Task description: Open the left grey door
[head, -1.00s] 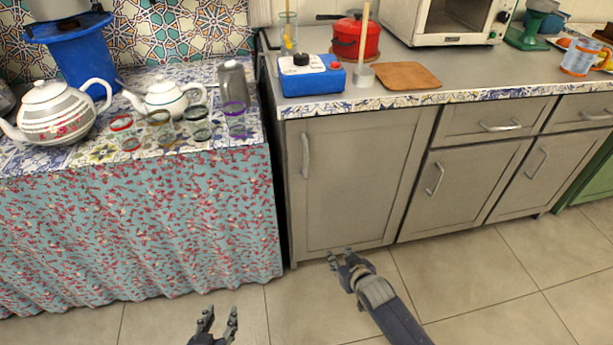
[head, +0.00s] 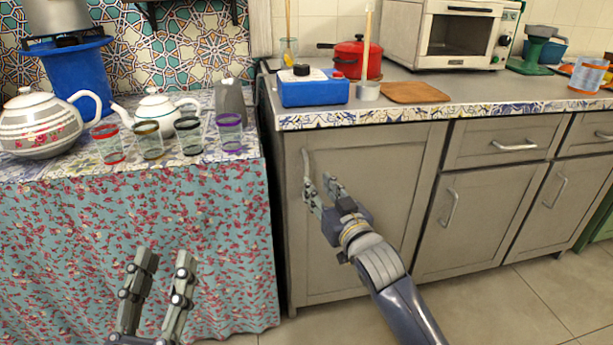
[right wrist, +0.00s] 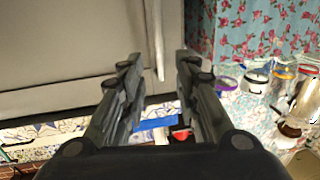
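The left grey door (head: 375,165) is closed, with a vertical metal handle (head: 306,168) near its left edge. My right gripper (head: 319,186) is open in front of the door, with its fingertips at the lower part of the handle. In the right wrist view the handle (right wrist: 156,42) shows just beyond and between the open fingertips (right wrist: 158,62); contact cannot be told. The fingers hide part of the handle in the head view. My left gripper (head: 165,260) is open and empty, in front of the floral curtain.
The floral-curtained table (head: 200,215) stands left of the door, with teapots and several glasses on it. The counter (head: 480,85) above holds a blue box (head: 313,92), red pot (head: 358,60) and oven. Floor (head: 530,285) in front of the cabinets is clear.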

